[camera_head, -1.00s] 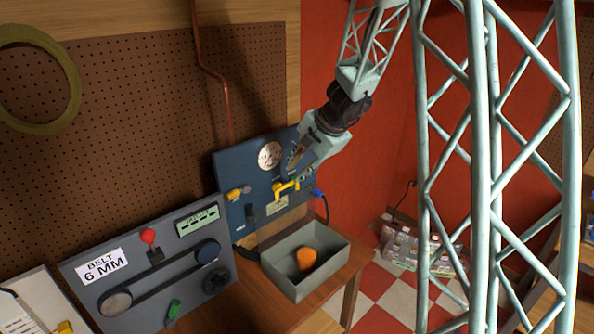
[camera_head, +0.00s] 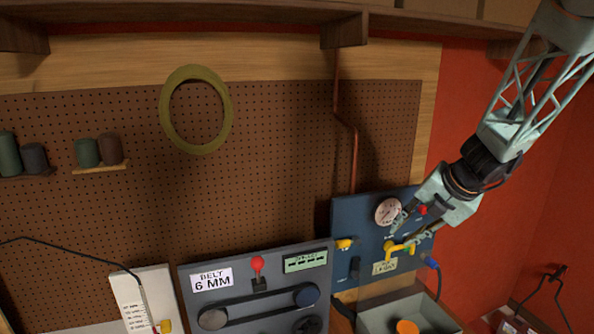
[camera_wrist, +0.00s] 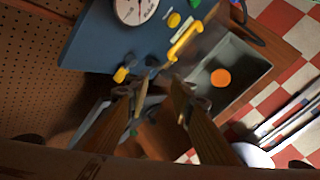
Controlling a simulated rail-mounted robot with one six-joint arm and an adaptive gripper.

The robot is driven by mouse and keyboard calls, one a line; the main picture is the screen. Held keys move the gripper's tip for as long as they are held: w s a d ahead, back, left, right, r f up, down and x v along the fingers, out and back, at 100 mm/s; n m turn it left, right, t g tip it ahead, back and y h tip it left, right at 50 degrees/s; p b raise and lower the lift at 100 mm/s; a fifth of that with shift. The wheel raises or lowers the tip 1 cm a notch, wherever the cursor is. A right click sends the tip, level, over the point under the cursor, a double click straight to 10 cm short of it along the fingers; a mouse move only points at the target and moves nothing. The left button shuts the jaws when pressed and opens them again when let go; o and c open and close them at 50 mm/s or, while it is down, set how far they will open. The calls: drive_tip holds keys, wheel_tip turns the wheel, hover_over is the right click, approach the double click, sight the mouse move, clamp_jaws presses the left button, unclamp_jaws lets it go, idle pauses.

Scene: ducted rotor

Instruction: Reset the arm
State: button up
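My gripper (camera_head: 408,232) hangs from my arm at the right of the head view, in front of the blue gauge panel. Its fingers point down-left, between the round gauge (camera_head: 388,212) and the yellow handle (camera_head: 399,249). In the wrist view the two fingers of my gripper (camera_wrist: 160,92) stand apart with nothing between them. The yellow handle (camera_wrist: 185,42) shows beyond the fingertips there. Whether a finger touches the panel cannot be told.
The blue panel (camera_head: 347,215) also bears a yellow knob (camera_head: 344,244) and a red knob. A grey bin (camera_head: 375,318) holding an orange object (camera_head: 407,327) stands below. A grey belt panel (camera_head: 215,264) is at left. A shelf (camera_head: 250,18) runs above the pegboard.

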drive_tip(key=s+a+r+n+g+b, duration=0.1)
drive_tip(key=s+a+n+b, duration=0.45)
drive_tip(key=s+n, duration=0.55)
drive_tip(key=s+a+r+n+b, duration=0.1)
drive_tip(key=s+a+n+b, duration=0.3)
drive_tip(key=s+a+n, duration=0.5)
drive_tip(key=s+d+f+n+h+b, duration=0.1)
drive_tip(key=s+f+n+b, duration=0.1)
drive_tip(key=s+n, duration=0.6)
drive_tip(key=s+d+f+n+b, duration=0.2)
drive_tip(key=s+f+n+b, duration=0.1)
drive_tip(key=s+n, duration=0.5)
drive_tip(key=s+d+f+n+g+h+b, duration=0.1)
drive_tip(key=s+d+f+n+b, duration=0.1)
drive_tip(key=s+n, duration=0.5)
drive_tip(key=s+f+b, duration=0.1)
drive_tip(key=s+b, duration=0.1)
drive_tip(key=s, duration=0.1)
drive_tip(key=shift+s+f+n+h+b, duration=0.15)
drive_tip(key=shift+s+n+h+b, duration=0.15)
drive_tip(key=shift+n, duration=0.1)
